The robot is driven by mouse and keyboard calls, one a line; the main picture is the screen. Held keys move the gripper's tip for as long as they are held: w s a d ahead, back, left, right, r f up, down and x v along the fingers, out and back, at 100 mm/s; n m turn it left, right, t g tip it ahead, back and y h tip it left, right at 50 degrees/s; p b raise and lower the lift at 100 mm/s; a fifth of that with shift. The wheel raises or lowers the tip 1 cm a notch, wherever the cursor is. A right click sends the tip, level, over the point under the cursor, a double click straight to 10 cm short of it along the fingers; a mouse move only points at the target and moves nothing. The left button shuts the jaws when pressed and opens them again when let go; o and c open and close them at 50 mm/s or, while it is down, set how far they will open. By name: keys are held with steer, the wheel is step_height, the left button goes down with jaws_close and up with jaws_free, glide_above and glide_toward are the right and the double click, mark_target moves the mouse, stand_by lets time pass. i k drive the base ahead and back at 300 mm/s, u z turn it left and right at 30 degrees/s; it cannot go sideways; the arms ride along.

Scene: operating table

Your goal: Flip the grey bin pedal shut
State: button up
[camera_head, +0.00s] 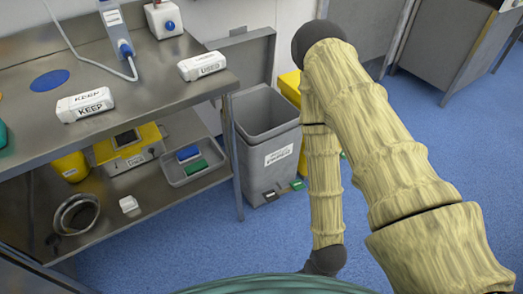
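The grey bin (247,150) stands on the floor just right of the steel table, with a white label on its front. Its top is open and I see down into it. A grey panel (251,59) stands upright behind it; I cannot tell whether it is the raised lid. At its front foot is a small dark pedal (270,194), with a green-topped one (297,184) beside it to the right. My gripper is not in view; my arm comes down right of the bin, ending in a dark joint near the bottom edge.
A yellow bin (290,88) stands right behind the grey bin, partly hidden by my arm. The steel table (150,68) holds white packs labelled KEEP (85,103) and USED (202,66). Its lower shelf carries a tray (192,171). Blue floor (205,235) before the bin is clear.

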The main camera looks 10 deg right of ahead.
mark_target(270, 196)
steer(key=z, duration=1.5)
steer(key=k, duration=0.9)
steer(key=u, duration=0.85)
steer(key=i, duration=1)
steer(key=u, duration=0.05)
